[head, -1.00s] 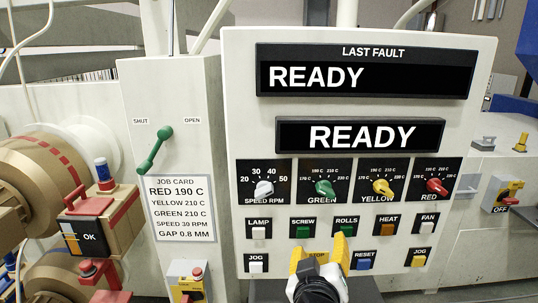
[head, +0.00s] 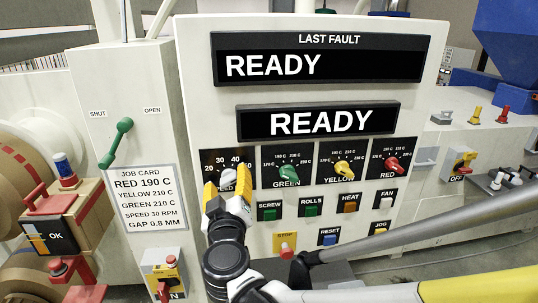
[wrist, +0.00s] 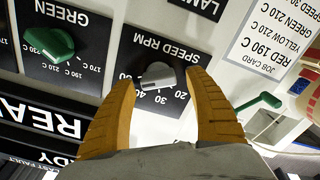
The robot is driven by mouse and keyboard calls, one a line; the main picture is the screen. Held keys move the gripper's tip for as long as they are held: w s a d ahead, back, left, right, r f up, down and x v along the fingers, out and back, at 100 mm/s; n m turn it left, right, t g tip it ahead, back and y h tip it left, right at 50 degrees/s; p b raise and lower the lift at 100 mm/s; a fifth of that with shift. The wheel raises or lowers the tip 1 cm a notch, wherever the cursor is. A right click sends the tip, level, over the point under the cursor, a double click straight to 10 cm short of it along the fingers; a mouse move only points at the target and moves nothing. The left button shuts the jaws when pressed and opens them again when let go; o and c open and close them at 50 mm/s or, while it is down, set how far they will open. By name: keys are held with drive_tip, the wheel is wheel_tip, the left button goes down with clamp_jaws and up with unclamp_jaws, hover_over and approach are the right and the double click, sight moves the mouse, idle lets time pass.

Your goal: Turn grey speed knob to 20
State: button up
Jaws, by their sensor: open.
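The grey speed knob (wrist: 158,75) sits on its black SPEED RPM dial (wrist: 100,45), which appears upside down in the wrist view. Its handle seems to lie toward the 40 to 50 side, though the exact mark is hard to read. My gripper (wrist: 160,78) is open, with one yellow finger on each side of the knob and small gaps showing. In the head view my gripper (head: 227,186) is at the speed dial (head: 208,160) and hides most of the knob and part of the dial's label.
The green knob (head: 288,171), yellow knob (head: 344,169) and red knob (head: 394,165) stand to the right. Push buttons, including green SCREW (head: 269,214), lie below. The job card (head: 142,197) reads SPEED 30 RPM. A green lever (head: 116,143) is at left.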

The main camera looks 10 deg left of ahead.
drive_tip(key=shift+w, duration=0.25)
drive_tip(key=shift+c, duration=0.6)
drive_tip(key=shift+s, duration=0.1)
drive_tip(key=c, duration=1.1)
drive_tip(key=shift+n, duration=0.3)
drive_tip(key=n+b, duration=0.1)
drive_tip(key=n, duration=0.4)
drive_tip(key=shift+a+f, duration=0.1)
drive_tip(key=shift+o, duration=0.2)
drive_tip(key=n+b, duration=0.1)
drive_tip(key=n, duration=0.5)
drive_tip(key=shift+f+n, duration=0.15)
drive_tip(key=shift+n, duration=0.15)
drive_tip(key=n+b, duration=0.1)
drive_tip(key=n, duration=0.5)
drive_tip(key=shift+f, duration=0.15)
drive_tip(key=n, duration=0.5)
drive_tip(key=shift+n, duration=0.5)
